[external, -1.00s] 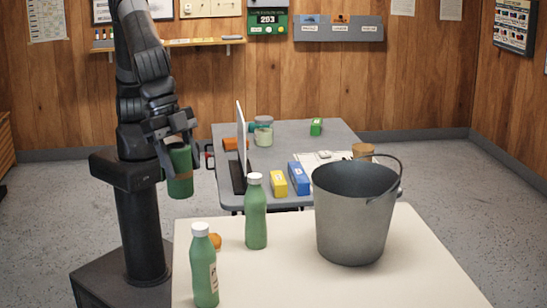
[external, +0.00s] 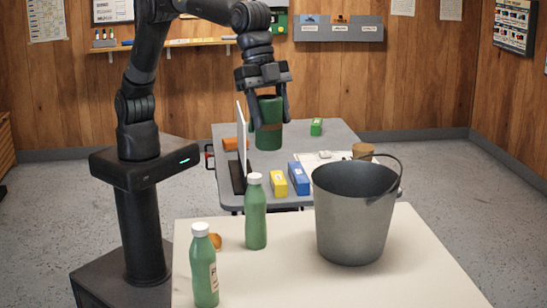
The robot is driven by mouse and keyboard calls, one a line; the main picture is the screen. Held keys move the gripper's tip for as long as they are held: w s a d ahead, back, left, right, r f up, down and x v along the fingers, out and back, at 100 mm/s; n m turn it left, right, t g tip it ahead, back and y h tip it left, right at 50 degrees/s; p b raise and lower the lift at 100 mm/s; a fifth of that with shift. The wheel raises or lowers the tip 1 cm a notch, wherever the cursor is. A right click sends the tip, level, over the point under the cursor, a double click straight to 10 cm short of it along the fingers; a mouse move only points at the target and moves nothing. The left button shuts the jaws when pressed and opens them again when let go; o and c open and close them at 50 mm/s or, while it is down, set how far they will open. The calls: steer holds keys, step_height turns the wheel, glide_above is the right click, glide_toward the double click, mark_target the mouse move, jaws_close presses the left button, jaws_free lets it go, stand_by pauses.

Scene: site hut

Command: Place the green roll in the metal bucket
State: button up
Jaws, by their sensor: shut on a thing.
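The metal bucket (external: 352,225) stands upright on the cream front table, to the right of and nearer than the roll. Its handle leans to the right. The inside bottom of the bucket is hidden.
Two green bottles with white caps (external: 255,213) (external: 204,268) stand left of the bucket on the cream table (external: 290,280). An orange round thing (external: 215,241) is partly hidden there.

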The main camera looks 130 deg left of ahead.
steer(key=w+a+m+h, duration=0.1)
steer(key=w+a+m, duration=0.15)
steer(key=a, duration=0.95)
steer(key=w+a+m+h, duration=0.15)
steer(key=w+a, duration=0.25)
steer(key=a, duration=0.8)
steer(key=shift+m+g+y, duration=0.4)
steer(key=shift+g+y, duration=0.05)
steer(key=shift+g, duration=0.05)
step_height(320, 180, down, 23)
steer(key=shift+w+a+r, duration=0.1)
steer(key=shift+w+a, duration=0.05)
